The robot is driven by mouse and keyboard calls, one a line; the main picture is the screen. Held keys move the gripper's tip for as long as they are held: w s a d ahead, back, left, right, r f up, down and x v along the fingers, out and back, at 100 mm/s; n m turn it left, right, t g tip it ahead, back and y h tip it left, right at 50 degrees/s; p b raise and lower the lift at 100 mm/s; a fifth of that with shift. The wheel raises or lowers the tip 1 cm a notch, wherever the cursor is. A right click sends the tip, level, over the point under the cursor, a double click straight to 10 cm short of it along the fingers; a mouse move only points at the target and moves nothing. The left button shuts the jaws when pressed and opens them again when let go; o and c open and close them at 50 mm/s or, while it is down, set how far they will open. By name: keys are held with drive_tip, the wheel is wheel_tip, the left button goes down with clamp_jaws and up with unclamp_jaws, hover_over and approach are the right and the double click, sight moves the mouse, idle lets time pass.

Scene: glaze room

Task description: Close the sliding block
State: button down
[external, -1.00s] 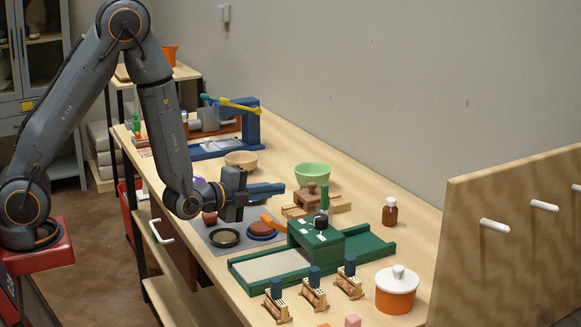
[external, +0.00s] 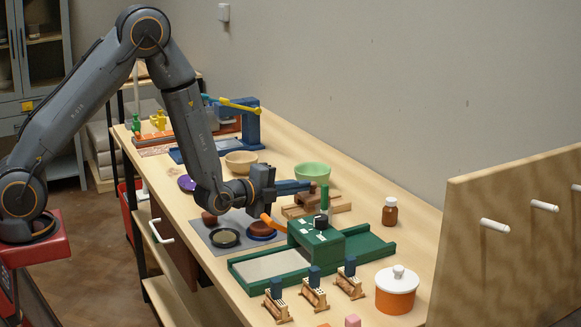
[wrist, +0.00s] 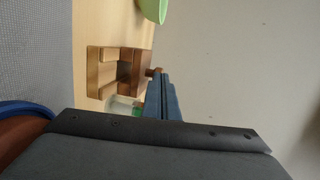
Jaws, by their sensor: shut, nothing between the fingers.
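A brown wooden sliding block (external: 307,198) with a small knob sits on a lighter wooden base with rails (external: 341,206). In the wrist view the block (wrist: 131,70) lies between the pale arms of its base (wrist: 100,75), and its round knob (wrist: 153,72) points toward the fingers. My gripper (external: 311,185) is shut and empty, its blue fingers stretched out over the block at about knob height. In the wrist view the fingertips (wrist: 160,76) are right beside the knob. I cannot tell whether they touch it. My fingers hide part of the block in the external view.
A green bowl (external: 312,173) stands behind the block. An orange handle (external: 272,222) lies close below my gripper. A brown bottle (external: 389,212) stands to the right.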

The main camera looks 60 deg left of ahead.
drive_tip(key=x, duration=0.2)
drive_tip(key=b+x, duration=0.1)
drive_tip(key=x, duration=0.1)
drive_tip(key=d+b+x, duration=0.1)
drive_tip(key=x, duration=0.1)
drive_tip(key=shift+w+r, duration=0.55)
drive_tip(key=shift+r, duration=0.05)
drive_tip(key=shift+s, duration=0.1)
